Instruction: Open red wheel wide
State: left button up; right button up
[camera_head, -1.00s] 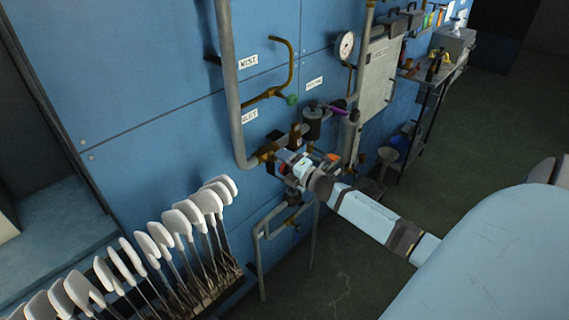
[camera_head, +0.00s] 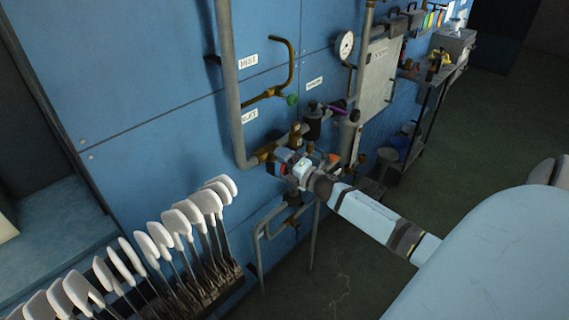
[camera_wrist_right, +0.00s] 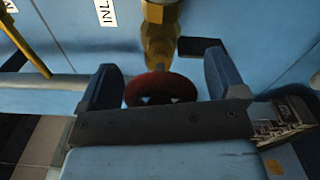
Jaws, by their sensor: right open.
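The red wheel (camera_wrist_right: 161,88) shows in the right wrist view, below a brass valve body (camera_wrist_right: 160,35). My right gripper (camera_wrist_right: 160,85) is open, with one finger on each side of the wheel; the gripper's palm hides the wheel's near edge. I cannot tell whether the fingers touch it. In the head view, my right gripper (camera_head: 288,168) is at the brass valve on the pipe by the blue wall, and a sliver of the red wheel (camera_head: 283,169) shows beside it. My left gripper is not in view.
A grey pipe (camera_head: 231,90) runs down the blue wall to the valve. A green knob (camera_head: 292,100), a purple-handled valve (camera_head: 335,110) and a gauge (camera_head: 345,45) sit nearby. Several white sock boards (camera_head: 180,225) stand at lower left. Open floor (camera_head: 340,270) lies lower right.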

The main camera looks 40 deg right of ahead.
jog(key=s+d+b, duration=0.1)
jog(key=s, duration=1.2)
jog(key=shift+s+b, duration=0.4)
jog(key=s+a+f+m+g+p, duration=0.2)
jog(key=a+m, duration=0.4)
jog(key=a, duration=0.4)
jog(key=s+a+f+m+g+y+p, duration=0.1)
jog(key=s+a+f+m+g+p, duration=0.1)
jog(key=s+a+m, duration=0.4)
jog(key=s+a+f+m+g+p, duration=0.3)
jog(key=s+a+f+m, duration=0.2)
jog(key=a, duration=1)
jog(key=shift+s+a+f+m+y, duration=0.35)
jog(key=shift+s+m, duration=0.4)
jog(key=shift+m, duration=0.15)
jog(key=shift+c, duration=0.5)
